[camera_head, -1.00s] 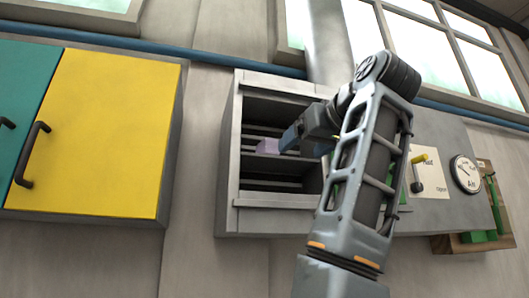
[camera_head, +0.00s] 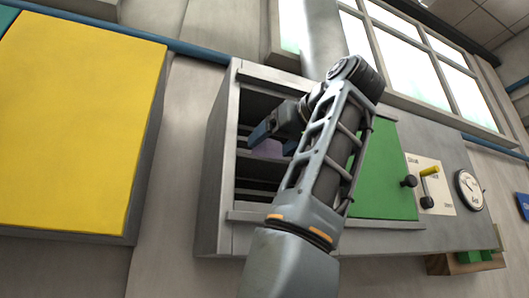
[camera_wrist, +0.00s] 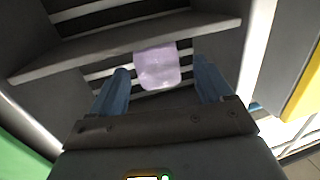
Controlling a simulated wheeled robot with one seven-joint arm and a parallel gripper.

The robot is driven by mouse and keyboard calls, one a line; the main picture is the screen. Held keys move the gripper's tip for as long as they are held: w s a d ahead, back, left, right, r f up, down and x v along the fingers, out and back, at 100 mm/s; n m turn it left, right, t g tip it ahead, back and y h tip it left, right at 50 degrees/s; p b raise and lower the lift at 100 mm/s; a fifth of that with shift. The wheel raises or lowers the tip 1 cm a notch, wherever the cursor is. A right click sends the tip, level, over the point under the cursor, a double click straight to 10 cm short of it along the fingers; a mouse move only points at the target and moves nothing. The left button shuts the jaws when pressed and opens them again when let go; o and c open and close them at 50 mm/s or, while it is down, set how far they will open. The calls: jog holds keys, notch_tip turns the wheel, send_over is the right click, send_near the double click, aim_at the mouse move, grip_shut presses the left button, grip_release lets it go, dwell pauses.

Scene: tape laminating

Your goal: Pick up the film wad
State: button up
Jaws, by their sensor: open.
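The film wad (camera_head: 268,149) is a small pale purple block inside the open grey cabinet, against the slatted racks. My gripper (camera_head: 272,139) is at the cabinet opening beside it, partly hidden by my arm. In the wrist view the film wad (camera_wrist: 156,66) lies ahead, between the lines of the two blue fingers and a little beyond their tips. My gripper (camera_wrist: 162,80) is open there, with nothing held. Whether a finger touches the wad cannot be told.
The grey cabinet (camera_head: 217,165) has a frame edge around the opening and slatted shelves (camera_wrist: 100,42) inside. A green door panel (camera_head: 385,175), a lever (camera_head: 428,186) and a dial gauge (camera_head: 469,190) are to the right. A yellow cabinet door (camera_head: 75,130) is at left.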

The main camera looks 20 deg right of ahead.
aim_at(262, 151)
jog(key=p+x, duration=0.1)
jog(key=x, duration=0.4)
jog(key=shift+f+p, duration=0.1)
jog(key=shift+p, duration=0.3)
jog(key=shift+c, duration=0.2)
jog(key=c, duration=1)
jog(key=shift+s, duration=0.1)
